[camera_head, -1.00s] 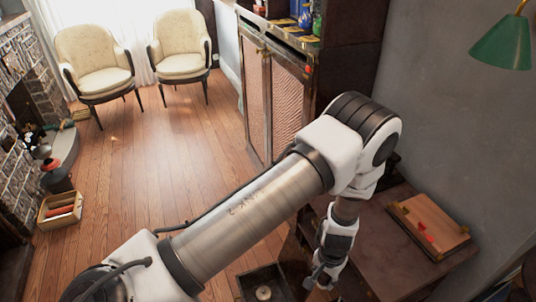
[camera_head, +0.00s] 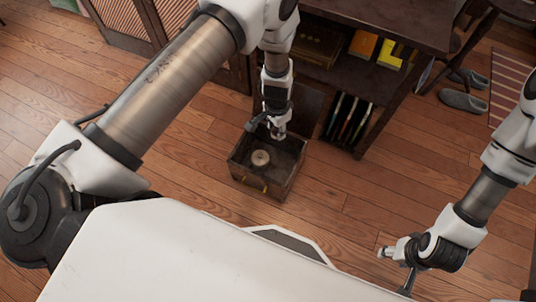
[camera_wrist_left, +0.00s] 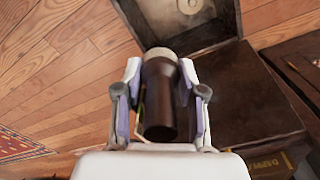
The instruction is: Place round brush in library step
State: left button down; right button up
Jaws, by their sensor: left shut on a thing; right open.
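The round brush (camera_wrist_left: 160,95) is a dark brown cylinder with a pale end. My left gripper (camera_head: 275,128) is shut on it; the wrist view shows a finger on each side. In the head view the brush is mostly hidden by the gripper. The library step appears to be the dark open-topped box (camera_head: 243,172) on the floor, with its lid raised behind. The gripper is at the box's back right edge; its height above it is hard to tell. The box also shows in the wrist view (camera_wrist_left: 215,32). My right gripper (camera_head: 396,268) is open and empty, at the lower right.
A pale round thing (camera_head: 260,158) lies inside the box. A dark table (camera_head: 385,22) with a shelf of books (camera_head: 365,45) stands behind and right of it. Grey slippers (camera_head: 463,101) and a striped rug (camera_head: 512,85) are at the right. Wooden floor lies clear in front.

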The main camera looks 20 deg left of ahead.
aim_at(280, 172)
pick_arm(q)
jog(key=f+m+b, duration=0.1)
jog(key=f+b, duration=0.7)
jog(key=f, duration=0.4)
jog(key=w+d+f+m+b, duration=0.1)
jog(key=f+m+b, duration=0.1)
jog(key=f+b, duration=0.7)
jog(key=w+d+f+m+b, duration=0.1)
jog(key=f+m+b, duration=0.1)
jog(key=f+b, duration=0.7)
notch_tip(280, 172, down, 7)
jog(key=shift+w+f, duration=0.1)
jog(key=shift+w, duration=0.05)
jog(key=shift+f, duration=0.15)
jog(key=c, duration=0.7)
grip_release()
notch_tip(280, 172, up, 12)
jog(key=p, duration=0.7)
jog(key=shift+r+p, duration=0.2)
jog(key=shift+p, duration=0.2)
